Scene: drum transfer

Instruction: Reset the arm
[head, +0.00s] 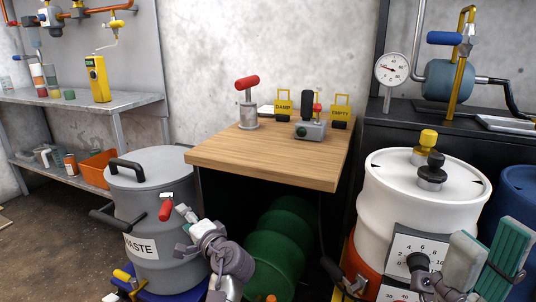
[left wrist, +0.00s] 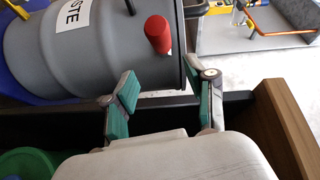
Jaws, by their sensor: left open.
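My left gripper (head: 182,212) is beside the grey waste drum (head: 152,215), close to the red grip (head: 165,210) on its side. In the left wrist view, my left gripper (left wrist: 162,78) has its two green-padded fingers spread apart with nothing between them. The grey drum (left wrist: 90,45) and red grip (left wrist: 158,35) lie beyond the fingers. Whether a finger touches the drum cannot be told. My right gripper (head: 488,252) is at the lower right, in front of the white drum (head: 420,195). Its fingers look apart, with nothing seen between them.
A wooden table (head: 265,165) stands in the middle, with a red-handled device (head: 248,105) and small yellow signs on it. A green drum (head: 285,245) lies below. A dial panel (head: 415,260) is near my right gripper. A blue drum (head: 518,195) stands at right.

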